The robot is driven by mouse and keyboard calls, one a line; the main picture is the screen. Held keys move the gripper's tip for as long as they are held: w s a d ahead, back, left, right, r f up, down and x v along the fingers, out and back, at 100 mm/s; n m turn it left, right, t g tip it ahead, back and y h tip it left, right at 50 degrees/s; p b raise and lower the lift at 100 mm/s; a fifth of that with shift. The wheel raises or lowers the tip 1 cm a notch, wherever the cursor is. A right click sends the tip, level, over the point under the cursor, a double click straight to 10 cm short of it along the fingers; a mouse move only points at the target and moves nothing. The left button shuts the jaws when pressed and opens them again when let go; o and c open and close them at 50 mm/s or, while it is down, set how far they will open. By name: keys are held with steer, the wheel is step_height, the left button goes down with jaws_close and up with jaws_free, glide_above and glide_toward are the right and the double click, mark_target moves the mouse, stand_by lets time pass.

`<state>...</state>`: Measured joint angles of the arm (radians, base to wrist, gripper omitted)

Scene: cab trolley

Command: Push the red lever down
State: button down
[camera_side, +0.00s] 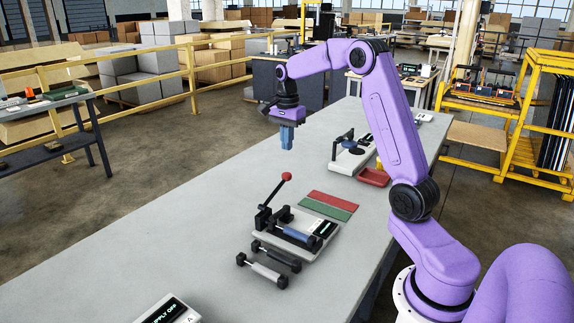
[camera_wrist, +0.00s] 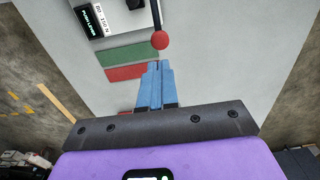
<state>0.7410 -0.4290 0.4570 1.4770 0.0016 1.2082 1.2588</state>
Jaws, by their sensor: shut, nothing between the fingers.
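The red lever (camera_side: 286,177) has a round red knob on a dark, raised, tilted arm. It rises from a small press device (camera_side: 303,246) with a display and a blue roller on the grey table. In the wrist view the red knob (camera_wrist: 160,40) lies just beyond my fingertips, with a dark rod leading away from it. My gripper (camera_side: 287,146) hangs above the table, higher and farther back than the knob, and apart from it. Its blue fingers (camera_wrist: 160,64) are shut together with nothing between them.
Red (camera_side: 332,199) and green (camera_side: 324,207) strips lie behind the device. Loose rollers (camera_side: 262,268) lie in front of it. A second device (camera_side: 352,157) and a red tray (camera_side: 374,178) stand farther back. The table's left part (camera_side: 170,225) is clear.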

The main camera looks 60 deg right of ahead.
mark_target(289, 172)
step_height(289, 172, down, 8)
steer(key=shift+r, duration=0.1)
stand_by(0.6)
steer(key=shift+d+f+y, duration=0.55)
steer(key=shift+f+y, duration=0.15)
steer(key=shift+f, duration=0.2)
steer(key=shift+d+f+y, duration=0.25)
steer(key=shift+f+y, duration=0.5)
steer(key=shift+f, duration=0.15)
steer(key=shift+d+f+y, duration=0.3)
steer(key=shift+f+y, duration=0.4)
steer(key=shift+f, duration=0.25)
steer(key=shift+d+f+y, duration=0.25)
steer(key=shift+f+y, duration=0.5)
steer(key=shift+f, duration=0.4)
steer(key=shift+a+f, duration=0.1)
steer(key=v, duration=1.5)
